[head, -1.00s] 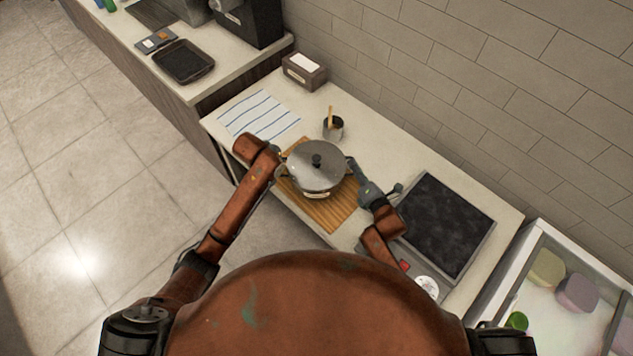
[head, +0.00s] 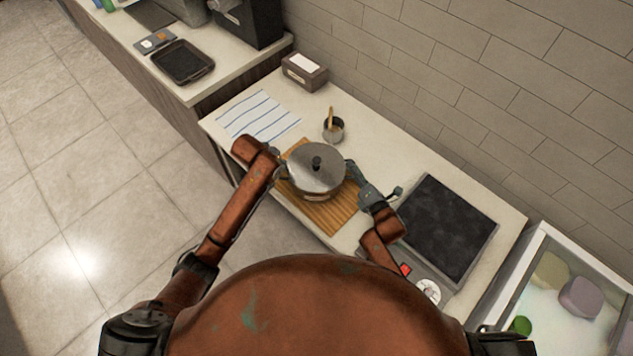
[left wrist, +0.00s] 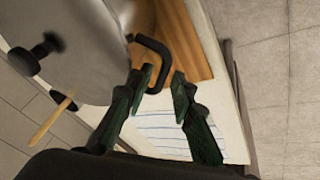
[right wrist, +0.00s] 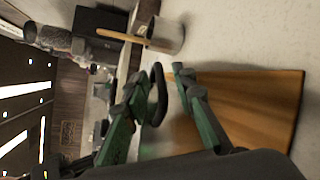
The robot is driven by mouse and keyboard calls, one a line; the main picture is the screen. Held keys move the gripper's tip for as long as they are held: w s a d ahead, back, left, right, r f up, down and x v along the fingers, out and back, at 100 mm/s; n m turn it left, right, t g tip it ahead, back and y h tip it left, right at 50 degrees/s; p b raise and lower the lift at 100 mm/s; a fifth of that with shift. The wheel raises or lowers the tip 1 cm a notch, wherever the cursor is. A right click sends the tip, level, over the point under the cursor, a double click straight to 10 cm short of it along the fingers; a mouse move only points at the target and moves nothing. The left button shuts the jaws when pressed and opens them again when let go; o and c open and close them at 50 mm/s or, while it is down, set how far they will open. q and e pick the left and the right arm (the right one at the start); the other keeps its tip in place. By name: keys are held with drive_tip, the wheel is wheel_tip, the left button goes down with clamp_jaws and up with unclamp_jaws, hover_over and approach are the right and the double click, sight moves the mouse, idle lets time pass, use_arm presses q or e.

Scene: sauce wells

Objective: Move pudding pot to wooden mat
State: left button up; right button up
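The pudding pot (head: 318,181) is a steel pot with a grey lid, a dark knob and two black side handles. It sits over the wooden mat (head: 332,216) and appears upright and resting on it. My left gripper (left wrist: 161,77) is at the pot's left handle (left wrist: 155,46), its fingers apart on either side of the handle's end. My right gripper (right wrist: 171,73) is at the opposite handle (right wrist: 157,98), fingers also apart around it. In the head view the left fingertips are mostly hidden by the arm and pot; the right gripper (head: 354,176) shows better.
A small metal cup (head: 333,133) with a wooden stick stands behind the pot. A striped cloth (head: 258,116) lies to the left and a napkin box (head: 304,72) behind it. A dark-topped hob (head: 447,228) is close to my right arm. The counter's front edge is near.

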drive_tip(key=shift+s, duration=0.15)
use_arm(q)
drive_tip(key=v, duration=0.6)
drive_tip(key=shift+s+r, duration=0.2)
drive_tip(key=shift+r, duration=0.1)
use_arm(e)
drive_tip(key=v, duration=1.1)
drive_tip(key=shift+s+d, duration=0.2)
drive_tip(key=shift+s, duration=0.15)
use_arm(q)
drive_tip(key=shift+a, duration=0.15)
